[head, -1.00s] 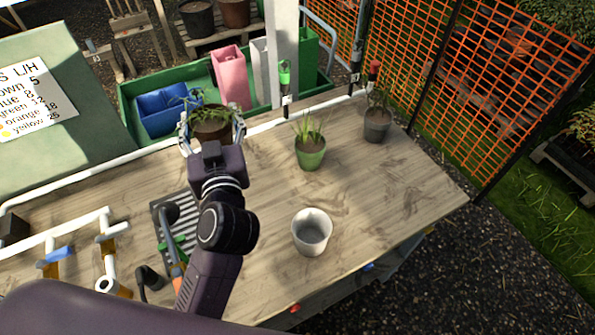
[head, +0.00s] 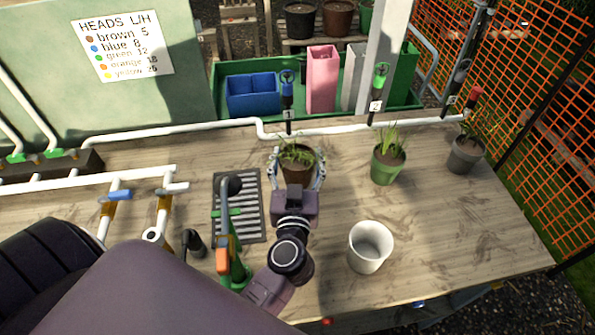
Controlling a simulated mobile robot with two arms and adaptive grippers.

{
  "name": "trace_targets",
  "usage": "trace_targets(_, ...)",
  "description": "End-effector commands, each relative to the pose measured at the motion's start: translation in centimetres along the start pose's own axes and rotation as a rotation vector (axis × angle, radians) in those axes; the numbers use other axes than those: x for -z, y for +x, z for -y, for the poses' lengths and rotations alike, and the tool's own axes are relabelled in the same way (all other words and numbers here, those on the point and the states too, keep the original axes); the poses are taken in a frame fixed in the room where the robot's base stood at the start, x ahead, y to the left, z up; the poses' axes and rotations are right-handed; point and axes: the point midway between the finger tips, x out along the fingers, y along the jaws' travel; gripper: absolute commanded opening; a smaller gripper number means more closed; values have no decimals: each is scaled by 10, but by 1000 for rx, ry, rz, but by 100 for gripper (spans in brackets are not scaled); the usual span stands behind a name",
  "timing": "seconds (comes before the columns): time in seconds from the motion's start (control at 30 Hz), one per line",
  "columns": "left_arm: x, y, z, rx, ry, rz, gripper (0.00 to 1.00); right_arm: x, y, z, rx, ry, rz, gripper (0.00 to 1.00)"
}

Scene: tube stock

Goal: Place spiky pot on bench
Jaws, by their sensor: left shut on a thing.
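A brown pot (head: 298,173) with a plant of thin green leaves is held in my left gripper (head: 297,176). The gripper's fingers are closed on both sides of the pot. The pot is upright over the wooden bench (head: 455,225), in front of the white pipe; I cannot tell whether its base touches the wood. A green pot (head: 386,170) with spiky grass-like leaves stands on the bench to its right. A grey pot (head: 464,158) with a thin-leaved plant stands farther right. My right gripper is not in view.
An empty white pot (head: 370,247) stands at the front right. A white pipe (head: 190,129) with upright hose heads runs along the bench's back. The right front of the bench is clear.

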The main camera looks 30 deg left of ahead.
Motion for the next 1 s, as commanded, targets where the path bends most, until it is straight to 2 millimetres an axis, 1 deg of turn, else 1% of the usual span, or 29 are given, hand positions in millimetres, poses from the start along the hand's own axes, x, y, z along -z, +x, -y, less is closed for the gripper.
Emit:
trace_targets(0.03,-12,0,0,-1,4,2,29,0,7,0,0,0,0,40)
trace_targets(0.1,-24,1,0,-1,4,1,29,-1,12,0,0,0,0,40)
trace_targets(0.2,-34,2,0,-1,3,0,29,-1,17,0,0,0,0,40)
trace_targets(0.27,-37,2,0,-1,3,0,29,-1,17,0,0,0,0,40)
trace_targets(0.53,-36,2,0,-1,1,-1,29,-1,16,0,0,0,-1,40)
trace_targets(0.67,-40,2,0,-1,3,-1,29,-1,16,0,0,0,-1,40)
trace_targets(0.7,-40,2,0,0,2,1,66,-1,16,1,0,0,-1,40)
trace_targets(0.8,-40,2,0,0,2,1,77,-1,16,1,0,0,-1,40)
trace_targets(0.83,-40,2,0,0,2,1,79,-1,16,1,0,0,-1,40)
trace_targets(1.0,-40,2,0,0,1,1,79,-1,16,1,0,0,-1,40)
